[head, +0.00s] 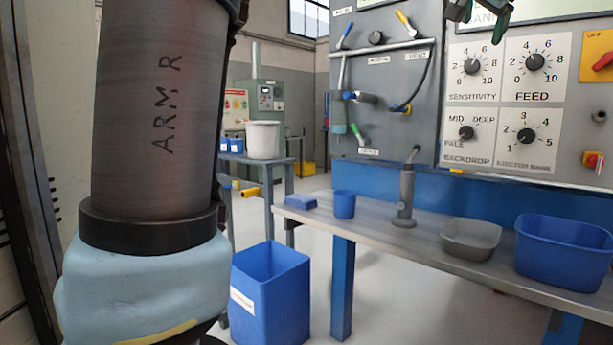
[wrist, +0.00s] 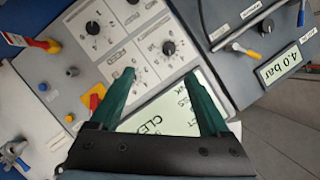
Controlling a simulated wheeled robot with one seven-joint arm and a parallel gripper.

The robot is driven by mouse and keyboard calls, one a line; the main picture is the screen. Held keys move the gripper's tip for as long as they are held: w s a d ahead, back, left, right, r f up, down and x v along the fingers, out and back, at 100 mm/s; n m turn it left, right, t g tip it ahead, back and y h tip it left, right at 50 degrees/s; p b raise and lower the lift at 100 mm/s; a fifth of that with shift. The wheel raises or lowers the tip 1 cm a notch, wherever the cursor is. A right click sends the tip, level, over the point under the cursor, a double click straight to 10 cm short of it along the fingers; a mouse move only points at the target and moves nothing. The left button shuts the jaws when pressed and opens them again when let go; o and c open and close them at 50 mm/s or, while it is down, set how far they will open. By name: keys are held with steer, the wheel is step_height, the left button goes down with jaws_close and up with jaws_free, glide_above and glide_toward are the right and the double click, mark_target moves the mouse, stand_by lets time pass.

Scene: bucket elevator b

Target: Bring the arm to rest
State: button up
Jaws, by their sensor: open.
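My gripper (wrist: 158,92) has two dark green fingers spread apart in the wrist view, with nothing between them. Behind the fingers is the grey control panel with white dial plates and a pale green screen (wrist: 160,117) whose lettering is partly hidden by the gripper. In the head view my gripper (head: 482,12) shows only in part at the top edge, in front of the panel's upper section. My arm fills the left of the head view. I cannot tell the exact gap between gripper and panel.
Below the panel, a grey bench (head: 375,228) carries a blue cup (head: 345,204), a grey stand (head: 405,195), a grey bowl (head: 470,240) and a blue tub (head: 563,255). A blue bin (head: 270,300) stands on the floor. A red-handled switch (head: 596,160) and levers stick out from the panel.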

steer(key=w+a+f+n+g+y, duration=0.3)
steer(key=a+f, duration=0.7)
steer(key=f, duration=0.5)
steer(key=w+a+f+n+g+y, duration=0.2)
steer(key=w+a+f, duration=0.1)
steer(key=a+f, duration=1.05)
steer(key=s+a+f+n+g+y, duration=0.1)
steer(key=s+a+f+n+g, duration=0.25)
steer(key=s+a+f, duration=0.7)
steer(key=s+a+f+n+g+y, duration=0.1)
steer(key=s+a+f+n+g, duration=0.35)
steer(key=f, duration=0.85)
step_height(320, 180, up, 17)
steer(key=s+a+t+p, duration=0.1)
steer(key=p, duration=1.5)
steer(key=shift+a+t+p, duration=0.3)
steer(key=shift+a+t, duration=0.1)
steer(key=shift+f, duration=0.1)
